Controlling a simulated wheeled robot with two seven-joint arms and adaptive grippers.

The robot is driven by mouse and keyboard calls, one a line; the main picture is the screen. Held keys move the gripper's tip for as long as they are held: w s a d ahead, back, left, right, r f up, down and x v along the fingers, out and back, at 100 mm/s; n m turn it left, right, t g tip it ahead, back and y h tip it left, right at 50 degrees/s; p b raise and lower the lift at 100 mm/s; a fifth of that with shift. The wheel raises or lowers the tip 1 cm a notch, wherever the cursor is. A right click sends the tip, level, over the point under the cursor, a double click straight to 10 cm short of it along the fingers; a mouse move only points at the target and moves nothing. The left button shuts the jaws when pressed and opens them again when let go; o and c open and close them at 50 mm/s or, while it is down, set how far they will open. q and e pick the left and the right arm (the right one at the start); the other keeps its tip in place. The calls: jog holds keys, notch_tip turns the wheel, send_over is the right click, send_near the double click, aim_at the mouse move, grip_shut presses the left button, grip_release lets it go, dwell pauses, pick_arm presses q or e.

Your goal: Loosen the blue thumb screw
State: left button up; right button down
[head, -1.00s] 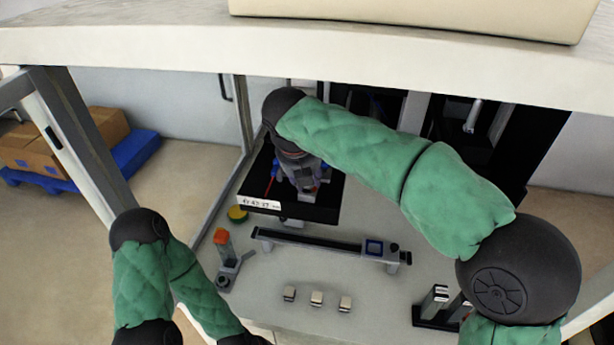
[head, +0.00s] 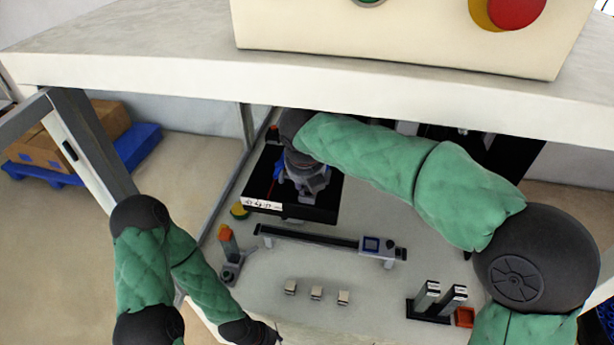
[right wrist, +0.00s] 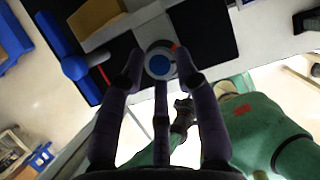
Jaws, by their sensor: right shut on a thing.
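The blue thumb screw (right wrist: 160,66) shows in the right wrist view as a blue disc in a pale grey ring, between my right fingertips. My right gripper (right wrist: 158,76) is shut on it. In the head view my right gripper (head: 305,184) points down over the black tray (head: 292,212) of the feeder, and its body hides the screw there. My left gripper (head: 277,338) only just shows at the bottom of the head view, away from the feeder; its fingers cannot be made out.
A blue part (right wrist: 75,67) stands left of the screw in the wrist view. A rail (head: 310,238) with a blue-framed box lies before the feeder. A shelf (head: 300,85) overhangs.

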jog(key=shift+w+d+r, duration=0.1)
jog(key=shift+r, duration=0.05)
jog(key=c, duration=0.9)
grip_release()
jog(key=shift+c, duration=0.2)
jog(key=shift+r, duration=0.35)
jog(key=shift+s+r, duration=0.8)
jog(key=shift+r, duration=0.25)
jog(key=s+a, duration=0.1)
jog(key=s, duration=1)
jog(key=shift+s+a+f, duration=0.15)
jog(key=shift+s, duration=0.1)
